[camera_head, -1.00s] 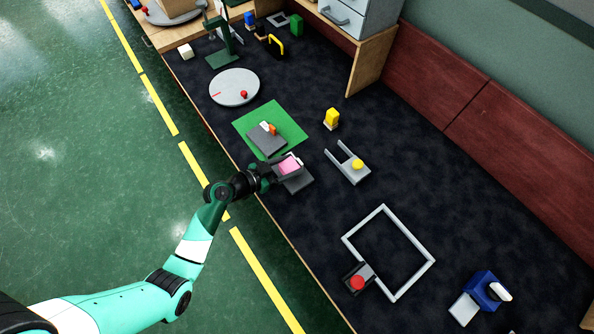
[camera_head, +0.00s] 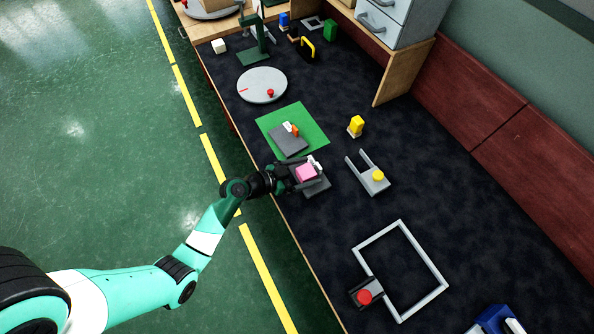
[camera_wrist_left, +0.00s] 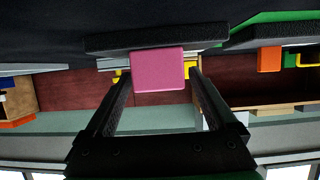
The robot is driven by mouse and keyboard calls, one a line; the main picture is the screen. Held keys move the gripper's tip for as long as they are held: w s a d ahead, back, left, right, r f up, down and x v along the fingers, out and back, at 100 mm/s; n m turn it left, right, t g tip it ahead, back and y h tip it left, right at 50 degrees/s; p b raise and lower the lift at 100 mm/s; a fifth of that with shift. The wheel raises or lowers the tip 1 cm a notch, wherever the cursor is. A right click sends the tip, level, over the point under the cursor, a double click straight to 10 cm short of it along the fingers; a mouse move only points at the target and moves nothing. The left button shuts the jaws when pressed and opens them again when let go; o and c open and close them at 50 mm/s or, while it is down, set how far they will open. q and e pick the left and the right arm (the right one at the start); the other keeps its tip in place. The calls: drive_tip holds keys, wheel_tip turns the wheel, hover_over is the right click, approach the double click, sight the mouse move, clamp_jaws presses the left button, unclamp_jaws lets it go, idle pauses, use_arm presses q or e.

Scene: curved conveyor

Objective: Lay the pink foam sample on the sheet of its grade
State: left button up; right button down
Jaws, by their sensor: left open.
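The pink foam sample (camera_head: 306,173) is a small block at a grey slab (camera_head: 317,190) near the table's front edge. In the left wrist view the pink sample (camera_wrist_left: 158,71) shows between my fingers, with a gap on each side. My left gripper (camera_head: 303,171) is open around the sample; it also shows open in the wrist view (camera_wrist_left: 160,82). A green sheet (camera_head: 313,118) lies just beyond on the table, partly covered by another grey slab (camera_head: 287,140) with small white and orange pieces. My right gripper is not in view.
A grey U-shaped piece with a yellow knob (camera_head: 377,175) and a yellow block (camera_head: 356,124) stand to the right. A grey square frame (camera_head: 437,273) and a red button (camera_head: 364,297) lie nearer. A round grey disc (camera_head: 262,84) lies beyond the sheet. Dark tabletop between them is clear.

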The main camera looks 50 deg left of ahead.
use_arm(q)
drive_tip(key=p+v, duration=0.1)
drive_tip(key=v, duration=0.3)
drive_tip(key=p+v, duration=0.1)
drive_tip(key=v, duration=0.2)
drive_tip(key=shift+s+a+r, duration=0.15)
drive_tip(key=shift+s+r, duration=0.05)
drive_tip(key=shift+r, duration=0.15)
drive_tip(key=p+v, duration=0.4)
drive_tip(key=p, duration=0.3)
drive_tip(key=shift+s, duration=0.2)
